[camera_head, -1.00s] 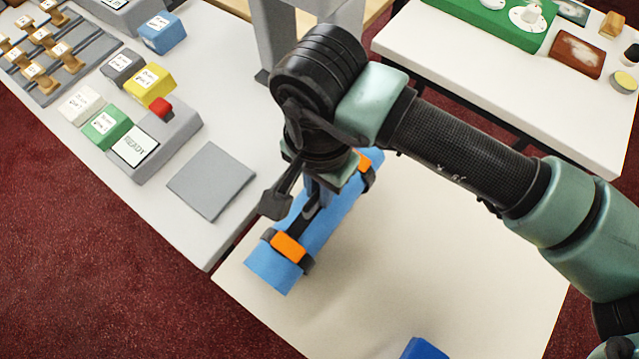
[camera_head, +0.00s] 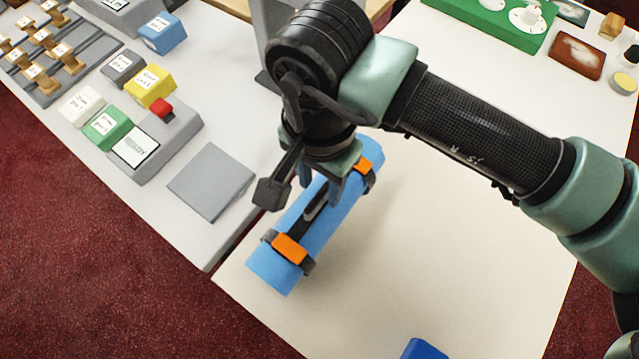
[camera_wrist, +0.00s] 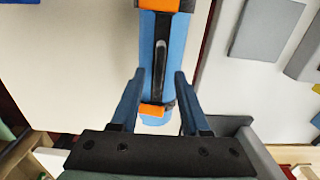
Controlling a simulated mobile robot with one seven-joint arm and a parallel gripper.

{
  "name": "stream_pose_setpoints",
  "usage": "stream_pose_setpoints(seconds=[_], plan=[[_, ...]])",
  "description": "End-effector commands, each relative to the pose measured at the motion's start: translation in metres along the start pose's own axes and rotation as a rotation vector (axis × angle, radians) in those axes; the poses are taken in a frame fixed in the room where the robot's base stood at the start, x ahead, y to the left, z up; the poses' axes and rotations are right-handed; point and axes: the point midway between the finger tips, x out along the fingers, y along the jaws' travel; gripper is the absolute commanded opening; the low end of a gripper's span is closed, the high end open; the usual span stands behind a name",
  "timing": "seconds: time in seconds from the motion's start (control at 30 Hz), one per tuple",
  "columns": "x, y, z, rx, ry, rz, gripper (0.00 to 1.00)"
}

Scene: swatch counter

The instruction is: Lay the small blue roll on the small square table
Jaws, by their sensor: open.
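The small blue roll (camera_head: 332,219), with two orange-and-black straps and a dark handle along its top, lies on the small square cream table (camera_head: 440,240), near its left edge. In the wrist view the roll (camera_wrist: 176,55) runs away from me between and beyond the fingers. My gripper (camera_head: 320,185) is over the roll's upper part, with the fingers pointing down. In the wrist view my gripper (camera_wrist: 157,80) is open, with a gap between each finger and the roll. The fingertips are partly hidden by my arm in the head view.
A grey-white counter (camera_head: 225,235) with a grey square plate (camera_head: 211,181), coloured blocks and a red button (camera_head: 161,108) stands at the left. A blue object (camera_head: 423,349) lies at the table's front. The table's right half is clear.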

Motion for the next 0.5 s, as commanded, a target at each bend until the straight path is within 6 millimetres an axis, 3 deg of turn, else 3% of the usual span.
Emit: stream_pose_setpoints(seconds=[0.2,0.5], plan=[[-0.051,0.000,-0.001,-0.001,0.005,0.000,0.46],[-0.090,0.000,0.000,-0.002,0.002,0.000,0.46]])
